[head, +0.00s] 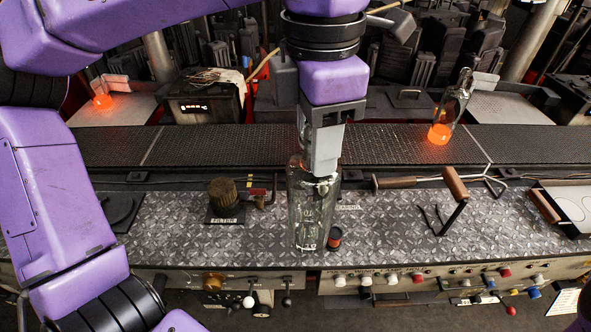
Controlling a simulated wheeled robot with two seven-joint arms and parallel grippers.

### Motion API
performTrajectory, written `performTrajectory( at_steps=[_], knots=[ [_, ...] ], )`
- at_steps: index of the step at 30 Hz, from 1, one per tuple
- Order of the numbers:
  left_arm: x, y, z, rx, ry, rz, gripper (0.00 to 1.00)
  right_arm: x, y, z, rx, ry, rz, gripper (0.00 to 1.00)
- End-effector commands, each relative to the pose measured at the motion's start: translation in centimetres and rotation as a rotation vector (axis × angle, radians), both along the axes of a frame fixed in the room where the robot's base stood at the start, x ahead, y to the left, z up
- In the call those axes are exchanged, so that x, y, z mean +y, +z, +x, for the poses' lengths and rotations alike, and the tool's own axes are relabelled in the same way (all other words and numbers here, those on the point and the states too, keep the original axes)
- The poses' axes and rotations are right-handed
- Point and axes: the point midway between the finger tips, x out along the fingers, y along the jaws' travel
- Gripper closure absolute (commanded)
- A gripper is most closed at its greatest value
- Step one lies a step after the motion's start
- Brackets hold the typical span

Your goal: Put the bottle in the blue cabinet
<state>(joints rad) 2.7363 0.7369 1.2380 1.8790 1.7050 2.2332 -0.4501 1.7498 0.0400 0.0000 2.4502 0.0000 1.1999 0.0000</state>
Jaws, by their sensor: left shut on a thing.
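My left gripper (322,165), at the end of the purple arm, points down at the middle of the head view. It is shut on a clear glass bottle (312,215). The bottle is upright over the near diamond-plate worktop, its top hidden by the gripper. I cannot tell whether its base touches the worktop. A second clear bottle (453,105) with a glowing orange base stands on the conveyor at the right. No blue cabinet shows. My right gripper is not in view.
The dark mesh conveyor (220,146) runs across behind the worktop (170,235). A round brush (224,198) stands left of the held bottle, and a small red-topped spool (335,237) beside its base. Wooden-handled tools (455,184) lie right. Knobs and levers (440,280) line the front panel.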

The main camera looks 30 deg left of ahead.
Motion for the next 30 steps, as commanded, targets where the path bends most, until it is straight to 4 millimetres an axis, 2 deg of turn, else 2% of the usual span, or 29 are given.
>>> performTrajectory(
  at_steps=[11,18,26,30],
  knots=[
    [3.7,-2.6,5.7,0.003,-0.003,-0.003,1.0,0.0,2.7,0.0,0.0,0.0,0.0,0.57],
    [5.7,-6.5,8.5,0.003,-0.004,-0.001,1.0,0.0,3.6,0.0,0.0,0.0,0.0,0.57],
    [6.7,-8.8,10.1,0.001,-0.004,-0.001,1.0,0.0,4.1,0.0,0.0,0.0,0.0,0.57],
    [6.9,-10.7,10.3,0.002,-0.006,-0.001,1.0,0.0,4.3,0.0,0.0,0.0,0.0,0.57]
  ],
)
